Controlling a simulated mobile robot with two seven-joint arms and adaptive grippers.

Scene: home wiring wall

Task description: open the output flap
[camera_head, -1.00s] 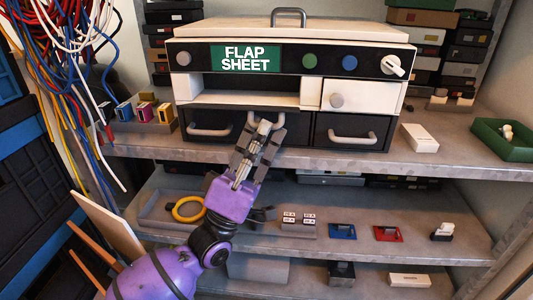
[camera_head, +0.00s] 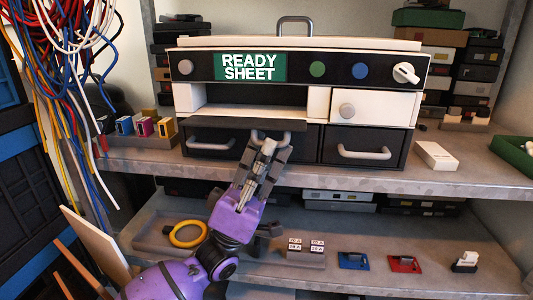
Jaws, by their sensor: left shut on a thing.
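A white and black machine (camera_head: 200,66) stands on the upper shelf, and its green display reads "READY SHEET". My right gripper is not in view.
Two dark drawers with grey handles, a left one (camera_head: 209,144) and a right one (camera_head: 363,153), sit below. A white box (camera_head: 436,156) and green tray (camera_head: 515,152) are to the right. Colored cartridges (camera_head: 145,126) and hanging cables (camera_head: 75,130) are at left.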

